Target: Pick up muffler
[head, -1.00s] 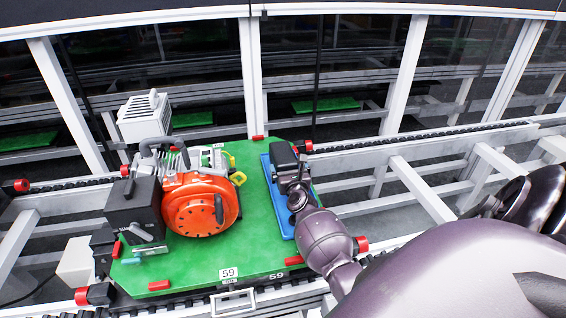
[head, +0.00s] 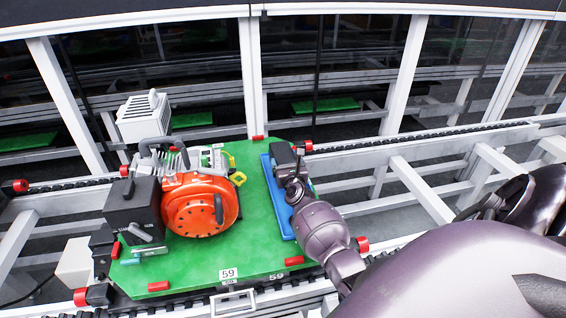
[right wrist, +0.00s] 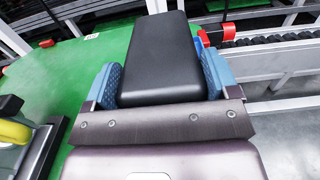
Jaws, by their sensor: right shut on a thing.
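The muffler, a black box-shaped part (head: 281,153), is at the far end of the blue tray (head: 274,198) on the right side of the green pallet. In the right wrist view the muffler (right wrist: 160,55) fills the space between two blue textured finger pads. My right gripper (head: 291,172) is shut on it, reaching in from the lower right; the gripper also shows in the right wrist view (right wrist: 160,75). The gripper and wrist hide part of the tray. I cannot tell whether the muffler still touches the tray. My left gripper is not in view.
The green pallet (head: 245,250) marked 59 sits on the conveyor rails. An orange-covered engine (head: 200,205) with a black box (head: 135,208) stands on its left half. Red blocks sit along its edges. White frame posts (head: 250,80) stand behind.

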